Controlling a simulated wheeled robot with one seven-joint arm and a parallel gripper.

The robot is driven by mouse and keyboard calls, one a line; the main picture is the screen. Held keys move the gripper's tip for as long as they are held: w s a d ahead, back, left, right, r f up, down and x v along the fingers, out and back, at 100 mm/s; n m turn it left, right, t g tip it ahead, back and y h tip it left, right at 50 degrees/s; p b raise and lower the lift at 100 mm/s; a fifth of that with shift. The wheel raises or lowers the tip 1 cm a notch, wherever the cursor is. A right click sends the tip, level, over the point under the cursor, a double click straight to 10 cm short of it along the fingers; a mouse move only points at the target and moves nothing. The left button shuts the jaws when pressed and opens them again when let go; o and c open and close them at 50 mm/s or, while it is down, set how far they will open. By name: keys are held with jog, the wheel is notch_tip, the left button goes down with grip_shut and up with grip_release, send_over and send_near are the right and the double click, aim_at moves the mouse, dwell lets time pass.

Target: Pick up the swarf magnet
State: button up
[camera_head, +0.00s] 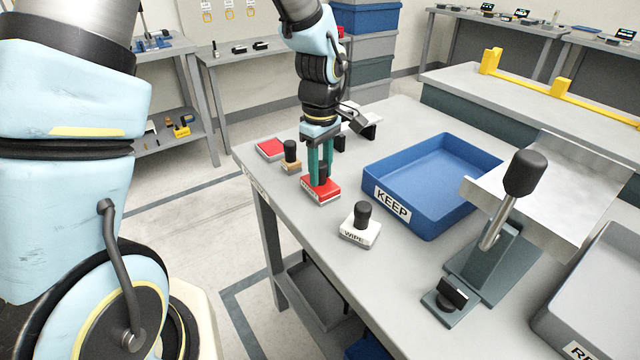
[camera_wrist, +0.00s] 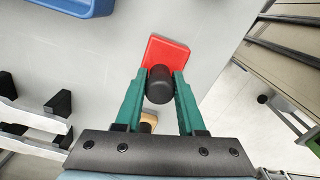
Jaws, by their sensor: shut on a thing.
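The swarf magnet is a red block (camera_head: 322,191) with a black upright knob, standing near the left edge of the grey table. In the wrist view its red base (camera_wrist: 167,54) lies beyond the fingertips and its black knob (camera_wrist: 160,85) is between them. My gripper (camera_head: 321,172) points down over it, its green fingers on either side of the knob. In the wrist view my gripper (camera_wrist: 160,88) is shut on the knob. The base appears to be at the table top; I cannot tell whether it touches.
A white block marked WIPE (camera_head: 360,232) stands close by on the right. A tan block with a black knob (camera_head: 291,160) and a flat red piece (camera_head: 270,149) lie behind. A blue KEEP tray (camera_head: 432,226) and a metal fixture (camera_head: 485,262) stand to the right.

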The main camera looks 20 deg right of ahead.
grip_shut()
notch_tip(320, 180, up, 10)
jog(key=shift+r+b, duration=0.1)
jog(key=shift+b, duration=0.8)
